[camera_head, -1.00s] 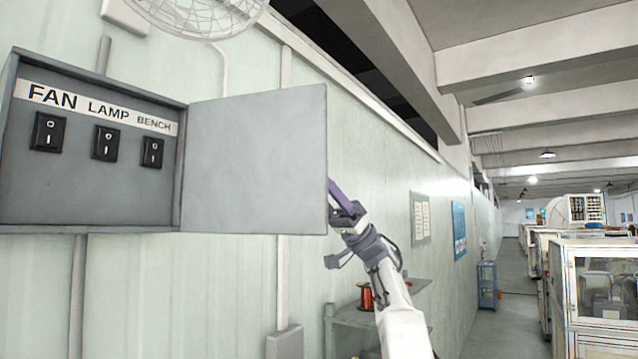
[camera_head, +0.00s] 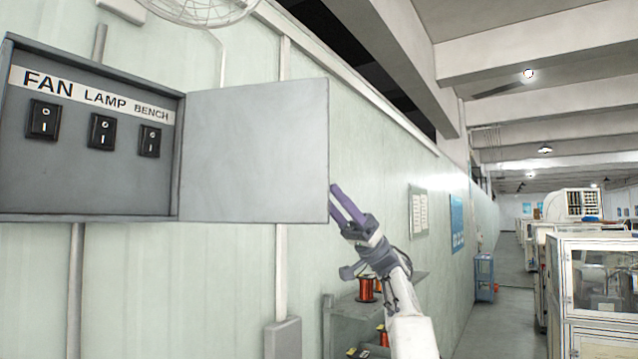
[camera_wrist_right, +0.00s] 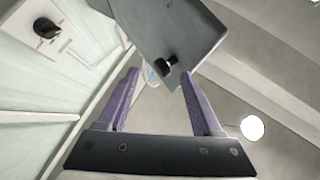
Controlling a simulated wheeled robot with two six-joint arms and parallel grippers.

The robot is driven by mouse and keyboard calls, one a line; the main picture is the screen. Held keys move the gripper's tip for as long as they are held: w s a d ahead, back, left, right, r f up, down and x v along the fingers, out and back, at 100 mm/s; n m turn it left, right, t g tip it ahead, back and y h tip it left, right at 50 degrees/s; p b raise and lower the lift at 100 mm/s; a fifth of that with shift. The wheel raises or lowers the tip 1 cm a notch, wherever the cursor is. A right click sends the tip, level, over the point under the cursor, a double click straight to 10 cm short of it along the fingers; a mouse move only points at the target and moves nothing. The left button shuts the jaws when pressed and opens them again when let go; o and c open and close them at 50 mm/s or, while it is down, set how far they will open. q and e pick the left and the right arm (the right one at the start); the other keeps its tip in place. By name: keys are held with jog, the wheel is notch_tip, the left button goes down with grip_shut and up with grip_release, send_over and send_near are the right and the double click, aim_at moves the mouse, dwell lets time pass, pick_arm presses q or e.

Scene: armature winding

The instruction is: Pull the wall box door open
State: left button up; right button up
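The grey wall box (camera_head: 90,190) is at the left of the head view. Its door (camera_head: 255,150) stands swung wide open to the right, baring the inside panel. My right gripper (camera_head: 341,190) is just right of the door's lower free edge, its two purple fingers apart with nothing between them. In the right wrist view the door (camera_wrist_right: 165,30) with a small black knob (camera_wrist_right: 170,63) lies beyond the open fingertips (camera_wrist_right: 160,72), apart from them. My left gripper is not in view.
Inside the box are three black switches labelled FAN (camera_head: 42,119), LAMP (camera_head: 102,131) and BENCH (camera_head: 149,141). A wire fan guard (camera_head: 205,8) is above. A shelf (camera_head: 345,320) with copper wire spools (camera_head: 367,288) stands below my right arm. An aisle lies at the right.

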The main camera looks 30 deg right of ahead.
jog(key=v, duration=0.5)
jog(key=shift+s+d+r, duration=0.1)
jog(key=shift+s, duration=0.15)
